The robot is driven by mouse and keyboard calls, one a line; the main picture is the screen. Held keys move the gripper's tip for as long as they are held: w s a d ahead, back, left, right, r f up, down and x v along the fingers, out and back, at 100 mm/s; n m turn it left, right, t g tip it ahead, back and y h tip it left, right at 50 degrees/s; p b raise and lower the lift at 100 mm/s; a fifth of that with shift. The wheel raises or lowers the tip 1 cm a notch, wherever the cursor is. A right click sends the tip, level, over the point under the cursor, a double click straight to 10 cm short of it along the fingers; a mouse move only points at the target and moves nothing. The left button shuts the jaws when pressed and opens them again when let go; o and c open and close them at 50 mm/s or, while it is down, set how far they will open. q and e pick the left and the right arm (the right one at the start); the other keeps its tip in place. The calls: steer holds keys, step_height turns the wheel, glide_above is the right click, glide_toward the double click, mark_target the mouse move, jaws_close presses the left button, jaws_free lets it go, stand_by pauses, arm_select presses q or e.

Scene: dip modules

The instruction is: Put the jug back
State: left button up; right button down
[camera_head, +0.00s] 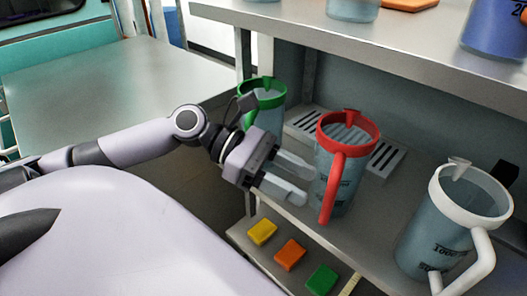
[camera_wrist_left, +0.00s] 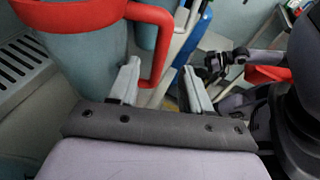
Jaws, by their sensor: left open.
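A clear jug with a red rim and red handle (camera_head: 332,188) stands upright on a grey shelf, with a slotted drain tray behind it. My left gripper (camera_head: 309,181) is open, its two fingers pointing at the jug from the left, close to its handle. In the left wrist view the red handle (camera_wrist_left: 162,50) shows between the two fingertips (camera_wrist_left: 161,68). I cannot tell whether the fingers touch it. The jug body (camera_wrist_left: 85,45) is left of the fingers there. My right gripper is not in view.
A green-rimmed jug (camera_head: 264,98) stands behind my left wrist, and a white-rimmed jug (camera_head: 450,225) stands at the right. The slotted tray (camera_head: 388,160) is bare in part. Yellow, orange and green blocks (camera_head: 290,254) lie on a lower ledge. An upper shelf (camera_head: 420,60) overhangs.

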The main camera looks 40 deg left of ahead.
arm_select(q)
steer(key=shift+v, duration=2.9)
steer(key=s+d+f+m+g+y, duration=0.1)
steer(key=s+f+m+y, duration=0.3)
steer(key=f+m, duration=0.4)
steer(key=s+d+f+m+y, duration=0.1)
steer(key=s+f+m+y, duration=0.2)
steer(key=f+m+y, duration=0.35)
steer(key=s+d+f+m+g+y, duration=0.1)
steer(key=s+d+f+m+y, duration=0.2)
steer(key=f+m, duration=0.6)
steer(key=w+d+f+t+h, duration=0.1)
steer(key=w+f+t+h, duration=0.1)
steer(key=w+f+t, duration=0.3)
steer(key=shift+w+f+m+t+p, duration=0.45)
steer(key=shift+f+t, duration=0.65)
steer(key=shift+f, duration=0.65)
steer(key=shift+d, duration=0.15)
